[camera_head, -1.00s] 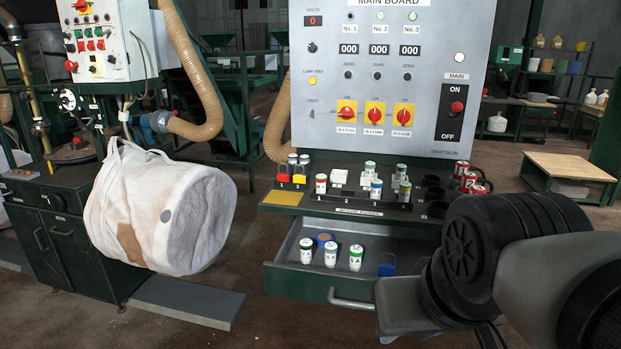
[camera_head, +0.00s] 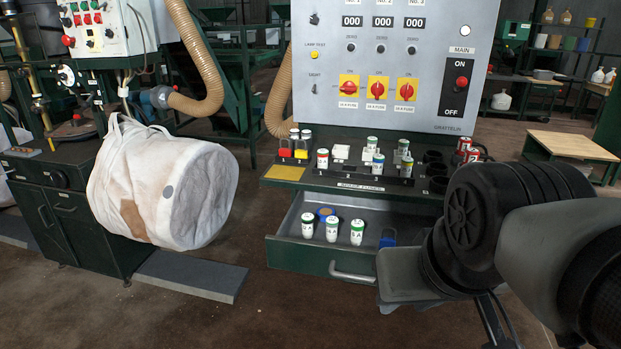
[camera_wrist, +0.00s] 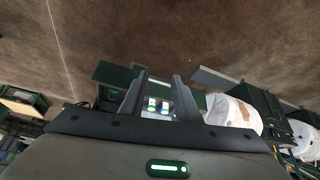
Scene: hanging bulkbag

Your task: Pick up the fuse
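The task does not say which fuse is meant. My gripper (camera_wrist: 157,84) is open in the wrist view, its two fingers apart with nothing held. The drawer and small fuses show beyond and between the fingers. The fingers cannot be made out in the head view.
The main board (camera_head: 400,80) rises behind the ledge. Red cans (camera_head: 467,150) and black cups (camera_head: 437,170) stand at the ledge's right. A blue item (camera_head: 388,238) lies in the drawer. A white bulk bag (camera_head: 165,190) hangs at left. Floor before the drawer is clear.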

